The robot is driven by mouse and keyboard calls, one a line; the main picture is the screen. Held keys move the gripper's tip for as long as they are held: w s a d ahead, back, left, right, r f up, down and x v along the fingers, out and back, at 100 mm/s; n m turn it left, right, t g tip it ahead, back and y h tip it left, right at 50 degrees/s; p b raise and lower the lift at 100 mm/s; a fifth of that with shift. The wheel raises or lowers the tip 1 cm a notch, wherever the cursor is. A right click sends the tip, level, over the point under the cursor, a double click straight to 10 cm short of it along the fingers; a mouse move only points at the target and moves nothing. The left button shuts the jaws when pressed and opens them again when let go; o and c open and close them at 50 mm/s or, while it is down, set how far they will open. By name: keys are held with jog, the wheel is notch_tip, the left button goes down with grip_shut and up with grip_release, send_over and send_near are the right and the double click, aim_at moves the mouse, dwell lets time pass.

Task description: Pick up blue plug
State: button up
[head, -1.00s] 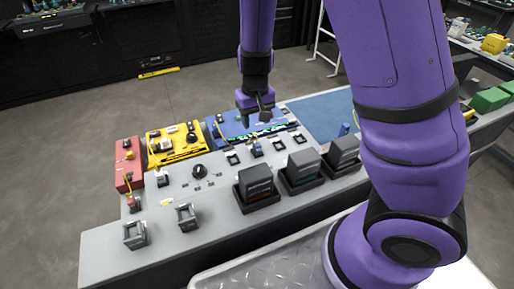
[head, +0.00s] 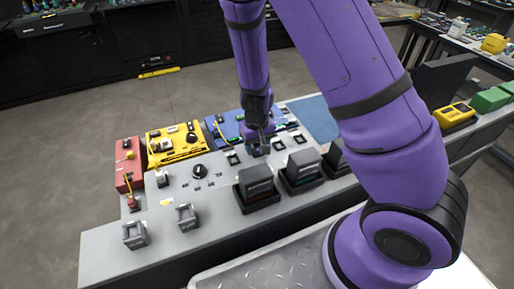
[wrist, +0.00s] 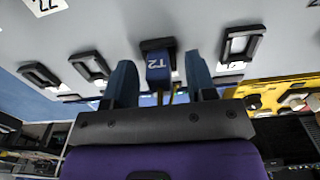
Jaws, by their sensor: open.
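The blue plug (wrist: 159,68), marked "T2", sits in a dark square socket on the grey console (head: 105,245). In the wrist view it lies between the two fingers of my gripper (wrist: 160,80). The fingers are open, one on each side, with a visible gap to the plug on both sides. In the head view my gripper (head: 259,146) is low over the console's back part and hides most of the plug.
Empty square sockets flank the plug, one (wrist: 240,44) on the right in the wrist view. Dark boxy units (head: 256,184) stand in front of my gripper. A yellow module (head: 172,143), a red module (head: 128,165) and a blue module (head: 226,128) line the console's back edge.

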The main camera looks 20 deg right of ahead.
jog(key=shift+f, duration=0.1)
grip_shut()
dwell(0.3)
notch_tip(320, 180, up, 10)
dwell(0.6)
jog(key=c, duration=0.9)
grip_release()
grip_shut()
